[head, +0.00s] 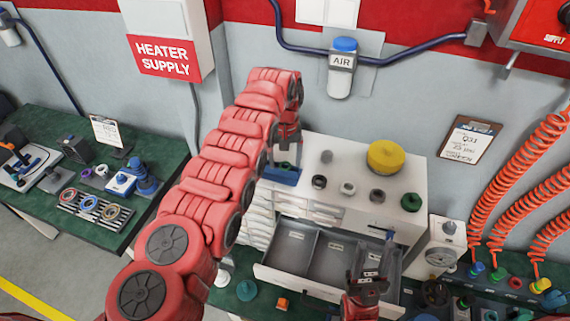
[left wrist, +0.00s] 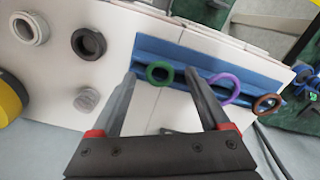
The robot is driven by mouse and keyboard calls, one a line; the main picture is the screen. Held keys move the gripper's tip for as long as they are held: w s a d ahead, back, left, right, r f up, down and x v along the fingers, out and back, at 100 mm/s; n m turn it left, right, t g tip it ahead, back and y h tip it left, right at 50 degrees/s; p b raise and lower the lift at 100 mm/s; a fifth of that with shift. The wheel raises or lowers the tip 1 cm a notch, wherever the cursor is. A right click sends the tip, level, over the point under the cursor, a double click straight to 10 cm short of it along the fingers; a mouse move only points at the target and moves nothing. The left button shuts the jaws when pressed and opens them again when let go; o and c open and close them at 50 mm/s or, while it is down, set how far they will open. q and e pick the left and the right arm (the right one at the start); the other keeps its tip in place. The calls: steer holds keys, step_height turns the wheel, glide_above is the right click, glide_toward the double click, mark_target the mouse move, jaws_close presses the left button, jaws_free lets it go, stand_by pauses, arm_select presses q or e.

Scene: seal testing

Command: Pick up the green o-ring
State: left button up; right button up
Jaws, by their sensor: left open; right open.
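The green o-ring (left wrist: 160,72) shows in the left wrist view at the end of a blue holder (left wrist: 190,62), its hole visible. My left gripper (left wrist: 161,82) is open, with one finger on each side of the green o-ring in that view. Whether the fingers touch it or stop short I cannot tell. In the head view my left gripper (head: 287,152) is over the blue holder (head: 281,175) at the cabinet's left end, and I cannot make out the o-ring there. My right gripper (head: 372,262) is open and empty by the open drawer.
A purple ring (left wrist: 226,88) and a brown ring (left wrist: 267,103) sit along the same holder. The white cabinet top (head: 335,160) also carries several fittings and a yellow knob-like part (head: 386,157). An open grey drawer (head: 318,258) juts out below.

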arm_select(q)
steer(key=shift+f, duration=0.1)
jaws_close()
stand_by(0.5)
